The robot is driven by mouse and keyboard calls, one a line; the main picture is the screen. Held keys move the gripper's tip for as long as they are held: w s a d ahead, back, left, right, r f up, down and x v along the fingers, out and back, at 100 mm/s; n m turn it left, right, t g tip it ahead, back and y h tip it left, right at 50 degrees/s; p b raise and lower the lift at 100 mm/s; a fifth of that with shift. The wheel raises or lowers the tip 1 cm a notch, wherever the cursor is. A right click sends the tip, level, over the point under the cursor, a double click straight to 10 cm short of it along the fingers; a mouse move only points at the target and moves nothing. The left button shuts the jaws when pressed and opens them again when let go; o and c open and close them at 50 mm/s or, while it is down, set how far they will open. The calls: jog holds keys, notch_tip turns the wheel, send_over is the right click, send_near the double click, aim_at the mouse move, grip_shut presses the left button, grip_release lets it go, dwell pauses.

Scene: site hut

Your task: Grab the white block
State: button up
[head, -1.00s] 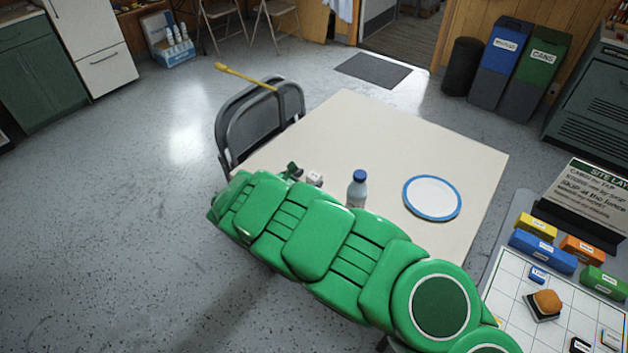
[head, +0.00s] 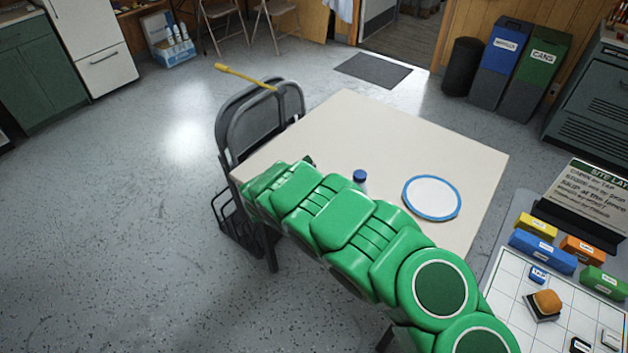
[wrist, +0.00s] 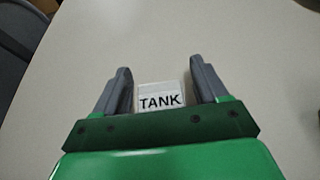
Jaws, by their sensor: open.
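A small white block (wrist: 160,96) with the word TANK on its face is on the pale table (wrist: 250,60). In the wrist view it sits between the two grey fingers of my gripper (wrist: 160,72), with a visible gap to the left finger and a narrow one to the right. My gripper is open. The block's lower part is hidden behind my gripper's dark green plate. In the head view my green arm hides the block, and only a dark bit of my gripper shows near the table's left edge.
A bottle with a blue cap (head: 360,176) stands close behind my arm, mostly hidden. A blue-rimmed white plate (head: 432,198) is to its right. A dark folding chair (head: 262,122) is at the table's left edge. The table's far half is clear.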

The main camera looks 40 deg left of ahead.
jog(key=c, duration=1.1)
